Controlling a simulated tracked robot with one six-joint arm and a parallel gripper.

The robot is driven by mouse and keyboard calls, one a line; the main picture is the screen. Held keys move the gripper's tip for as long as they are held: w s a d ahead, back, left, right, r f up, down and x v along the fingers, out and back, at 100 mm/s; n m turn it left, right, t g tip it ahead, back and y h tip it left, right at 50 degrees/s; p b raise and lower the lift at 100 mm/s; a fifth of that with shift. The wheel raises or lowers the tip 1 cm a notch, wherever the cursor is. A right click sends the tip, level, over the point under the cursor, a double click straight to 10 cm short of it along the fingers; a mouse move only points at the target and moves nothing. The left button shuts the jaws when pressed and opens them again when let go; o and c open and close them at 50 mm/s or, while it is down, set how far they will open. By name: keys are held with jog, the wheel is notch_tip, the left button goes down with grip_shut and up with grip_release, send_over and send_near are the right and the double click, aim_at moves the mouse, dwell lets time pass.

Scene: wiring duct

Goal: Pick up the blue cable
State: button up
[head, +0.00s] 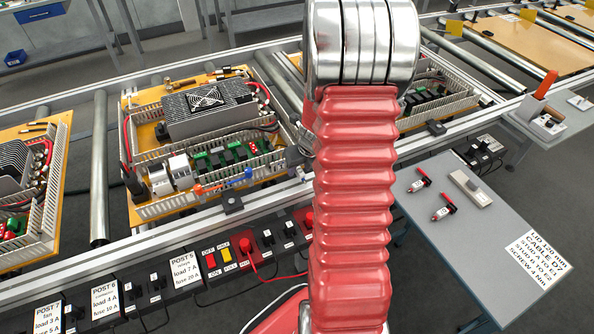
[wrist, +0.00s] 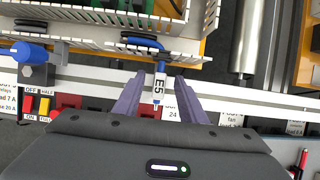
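The blue cable (wrist: 161,65) shows in the wrist view, with a white sleeve marked E5 and a blue tip. It hangs from the edge of the pale slotted duct (wrist: 92,41) over the metal rail. My gripper (wrist: 158,104) is open, with one dark finger on each side of the sleeve. Gaps show between the sleeve and both fingers. In the head view my red arm hides most of the gripper and this cable end. A blue piece (head: 240,176) lies along the front duct there; whether it belongs to the same cable I cannot tell.
The panel (head: 146,218) carries ducts, a finned block (head: 205,108) and green terminals. A black strip of sockets and switches (head: 215,262) runs below the rail. A grey table (head: 480,235) with small tools stands right. A metal roller (wrist: 246,40) lies right of the panel.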

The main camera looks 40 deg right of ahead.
aim_at(300, 171)
jog(key=shift+c, duration=0.4)
grip_shut()
jog(key=shift+r, duration=0.1)
notch_tip(300, 171, up, 10)
dwell(0.6)
jog(key=shift+r, duration=0.55)
dwell(0.4)
jog(key=shift+r, duration=0.35)
jog(key=shift+r, duration=0.35)
jog(key=shift+r, duration=0.7)
